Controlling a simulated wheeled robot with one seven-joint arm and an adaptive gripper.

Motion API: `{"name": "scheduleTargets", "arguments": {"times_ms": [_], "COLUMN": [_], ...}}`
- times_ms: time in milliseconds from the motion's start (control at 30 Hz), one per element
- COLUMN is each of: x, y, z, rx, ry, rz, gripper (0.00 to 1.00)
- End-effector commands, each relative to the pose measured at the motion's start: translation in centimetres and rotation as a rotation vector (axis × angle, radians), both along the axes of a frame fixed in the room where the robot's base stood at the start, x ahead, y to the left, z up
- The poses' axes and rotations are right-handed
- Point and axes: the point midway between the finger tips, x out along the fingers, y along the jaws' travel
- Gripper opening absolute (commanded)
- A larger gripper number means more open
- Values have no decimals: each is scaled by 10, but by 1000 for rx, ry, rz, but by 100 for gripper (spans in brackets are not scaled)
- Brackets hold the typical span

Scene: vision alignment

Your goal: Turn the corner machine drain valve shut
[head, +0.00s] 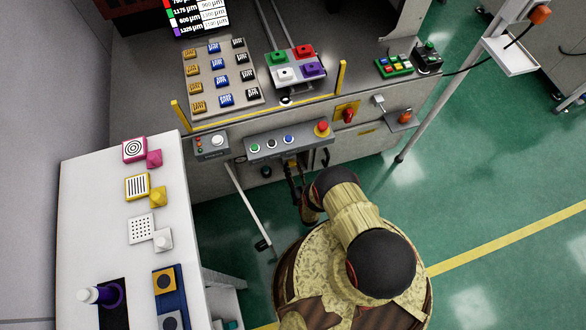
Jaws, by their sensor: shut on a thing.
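The corner machine (370,143) stands at the back, with its front face below a control panel. My gripper (291,168) is small and dark in the head view. It reaches up to the machine front, just below the panel, and is shut on what appears to be the drain valve. The valve is mostly hidden by the gripper and lies in shadow. Its handle angle cannot be made out. My arm bends up from my round base at the lower middle.
The control panel (268,147) with buttons and a red emergency stop (322,129) juts out above the gripper. A red rotary switch (348,115) is to the right. A white table (90,200) stands at left. A grey pole (425,105) stands at right. Green floor is free at lower right.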

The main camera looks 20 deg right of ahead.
Motion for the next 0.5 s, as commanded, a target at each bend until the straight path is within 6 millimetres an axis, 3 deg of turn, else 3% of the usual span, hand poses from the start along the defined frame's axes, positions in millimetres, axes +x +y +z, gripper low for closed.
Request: {"name": "scheduleTargets", "arguments": {"times_ms": [500], "x": [-1], "y": [1], "z": [0], "rx": [-330], "ry": [1], "rz": [-1], "gripper": [14]}}
